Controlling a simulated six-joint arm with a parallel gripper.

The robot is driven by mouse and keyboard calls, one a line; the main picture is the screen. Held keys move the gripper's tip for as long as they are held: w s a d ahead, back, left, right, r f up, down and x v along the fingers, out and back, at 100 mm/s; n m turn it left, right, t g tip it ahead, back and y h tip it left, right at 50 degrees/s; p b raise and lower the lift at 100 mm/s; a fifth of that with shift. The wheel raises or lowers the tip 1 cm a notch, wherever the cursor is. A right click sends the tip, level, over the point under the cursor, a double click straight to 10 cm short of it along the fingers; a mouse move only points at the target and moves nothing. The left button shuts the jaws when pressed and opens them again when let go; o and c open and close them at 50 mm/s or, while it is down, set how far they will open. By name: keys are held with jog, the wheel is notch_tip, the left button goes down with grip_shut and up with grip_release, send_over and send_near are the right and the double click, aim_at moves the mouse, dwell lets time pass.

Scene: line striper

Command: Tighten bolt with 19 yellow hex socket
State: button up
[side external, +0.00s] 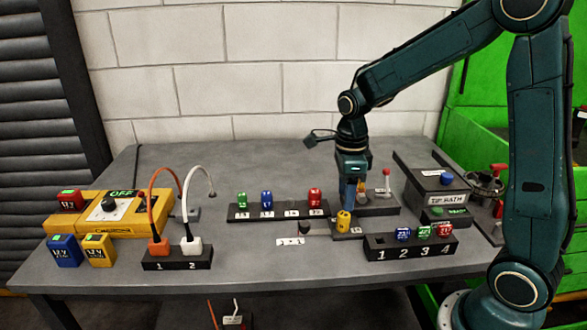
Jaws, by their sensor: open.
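The yellow hex socket (344,221) stands upright on a low dark block (352,236) right of the table's middle. My gripper (348,205) points straight down just above the socket, its fingers open. Whether the fingertips reach around the socket's top or stop short of it is too small to tell. The bolt is not visible; anything under the socket is hidden by it. A dark socket rack (250,214) to the left holds a green socket (241,200), a blue socket (266,199) and a red socket (315,197), with one empty place between blue and red.
A numbered rack (385,254) with small coloured blocks stands at the front right. A tip bath box (436,190) and a red-tipped lever (387,180) are behind it. A yellow power unit (110,215) and a cable holder (177,260) stand left.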

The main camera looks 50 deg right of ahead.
aim_at(344, 214)
jog(key=shift+f, duration=3.15)
grip_shut()
jog(key=shift+m, duration=1.9)
jog(key=shift+o, duration=1.9)
grip_release()
jog(key=shift+r, duration=0.15)
